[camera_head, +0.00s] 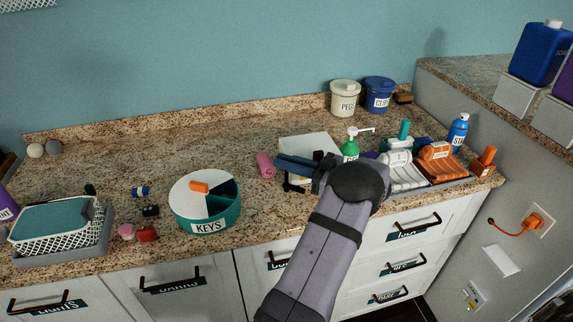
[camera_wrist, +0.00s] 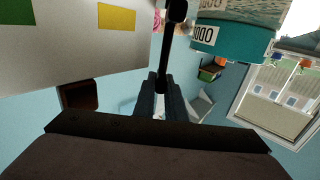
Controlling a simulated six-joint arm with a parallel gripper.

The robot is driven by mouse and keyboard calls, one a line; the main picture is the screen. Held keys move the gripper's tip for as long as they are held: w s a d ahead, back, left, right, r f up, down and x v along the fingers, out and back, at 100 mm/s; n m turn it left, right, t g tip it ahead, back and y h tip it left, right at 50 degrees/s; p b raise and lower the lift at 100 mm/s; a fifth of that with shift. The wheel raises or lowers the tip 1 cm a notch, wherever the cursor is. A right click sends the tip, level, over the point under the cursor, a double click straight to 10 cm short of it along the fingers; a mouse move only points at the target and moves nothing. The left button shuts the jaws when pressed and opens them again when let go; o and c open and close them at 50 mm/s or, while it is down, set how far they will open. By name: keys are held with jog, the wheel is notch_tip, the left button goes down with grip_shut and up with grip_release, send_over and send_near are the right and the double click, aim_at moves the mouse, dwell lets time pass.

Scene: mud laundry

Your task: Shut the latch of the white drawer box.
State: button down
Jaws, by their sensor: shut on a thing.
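The white drawer box (camera_head: 308,144) stands on the granite counter, its front partly hidden by my gripper. In the wrist view a pale box face (camera_wrist: 70,55) with green and yellow patches fills the upper left; it appears to be this box. My gripper (camera_head: 280,163) is low at the front of the box, its dark fingers pointing left. In the wrist view my gripper (camera_wrist: 166,78) is shut on a thin dark bar (camera_wrist: 170,50) with a square end, which looks like the latch. The bar runs alongside the box face. Whether it is fastened cannot be seen.
A pink roll (camera_head: 265,164) lies just left of the gripper. The round KEYS container (camera_head: 207,225) stands farther left. A green pump bottle (camera_head: 350,150) and a tray with white and orange dispensers (camera_head: 437,165) stand close on the right.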

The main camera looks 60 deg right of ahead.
jog(key=shift+n+y, duration=0.3)
jog(key=shift+y, duration=0.2)
jog(key=c, duration=1.8)
grip_release()
jog(key=shift+s, duration=0.15)
jog(key=s+d+b, duration=0.1)
jog(key=s+b, duration=0.1)
jog(key=s, duration=0.5)
